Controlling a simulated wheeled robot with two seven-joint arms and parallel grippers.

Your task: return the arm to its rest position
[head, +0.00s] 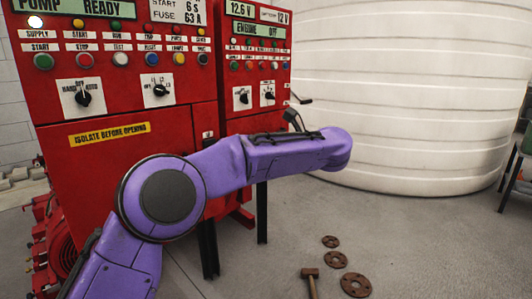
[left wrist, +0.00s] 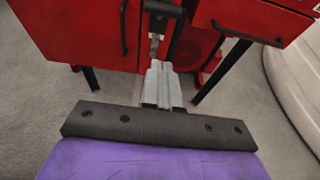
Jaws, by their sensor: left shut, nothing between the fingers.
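My left arm (head: 240,165) is purple and reaches from the bottom left across the front of the red control cabinet (head: 110,185) in the head view. Its gripper is not clearly visible there. In the left wrist view my left gripper (left wrist: 162,84) is shut and empty, its grey fingers together and pointing toward the red cabinets (left wrist: 80,32). Dark handles show on the cabinet fronts. I cannot tell how far the fingertips are from the cabinet. My right gripper is in neither view.
A large white ribbed tank (head: 410,90) fills the back right. A hammer (head: 311,281) and several brown round flanges (head: 356,285) lie on the grey floor. A red machine (head: 60,245) is at the lower left.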

